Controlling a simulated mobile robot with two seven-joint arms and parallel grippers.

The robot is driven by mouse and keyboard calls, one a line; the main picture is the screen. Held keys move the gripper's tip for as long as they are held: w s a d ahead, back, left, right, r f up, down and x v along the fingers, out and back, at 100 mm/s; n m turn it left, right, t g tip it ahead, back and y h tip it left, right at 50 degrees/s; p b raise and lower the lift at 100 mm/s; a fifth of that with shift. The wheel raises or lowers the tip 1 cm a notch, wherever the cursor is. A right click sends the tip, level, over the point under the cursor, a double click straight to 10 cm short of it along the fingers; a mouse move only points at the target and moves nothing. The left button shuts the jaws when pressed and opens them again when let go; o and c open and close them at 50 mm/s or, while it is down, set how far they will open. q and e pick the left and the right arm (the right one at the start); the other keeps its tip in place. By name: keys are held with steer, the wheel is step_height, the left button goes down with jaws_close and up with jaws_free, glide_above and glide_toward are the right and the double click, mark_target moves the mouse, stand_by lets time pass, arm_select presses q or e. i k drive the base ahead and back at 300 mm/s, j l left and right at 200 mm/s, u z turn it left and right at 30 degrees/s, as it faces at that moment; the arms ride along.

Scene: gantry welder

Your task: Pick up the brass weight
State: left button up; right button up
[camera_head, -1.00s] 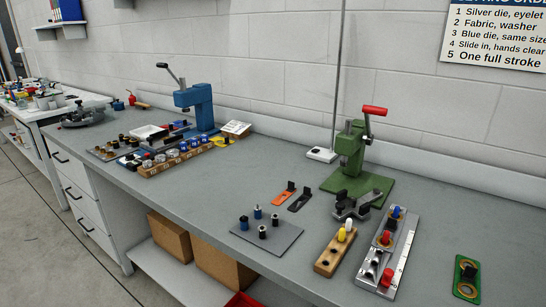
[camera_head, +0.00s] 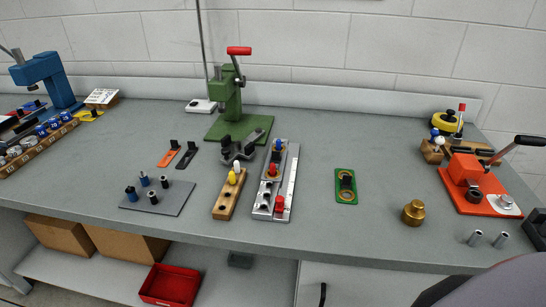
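The brass weight (camera_head: 413,212) is a small gold-coloured cylinder with a knob on top. It stands upright on the grey bench toward the front right, apart from other things. Neither of my grippers shows in the head view.
The green press (camera_head: 234,105) stands mid-bench, with the metal fixture (camera_head: 279,178) and wooden peg block (camera_head: 229,193) before it. Two small metal cylinders (camera_head: 487,238) stand right of the weight near the front edge. The bench around the weight is clear.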

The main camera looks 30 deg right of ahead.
mark_target(413, 214)
steer(key=z, duration=0.45)
steer(key=l+z, duration=0.1)
steer(key=z, duration=0.3)
steer(key=l+z, duration=0.1)
steer(key=z, duration=0.8)
steer(key=l+u, duration=0.2)
steer(key=k+l+u, duration=0.2)
steer(key=l, duration=0.25)
steer(key=i, duration=0.1)
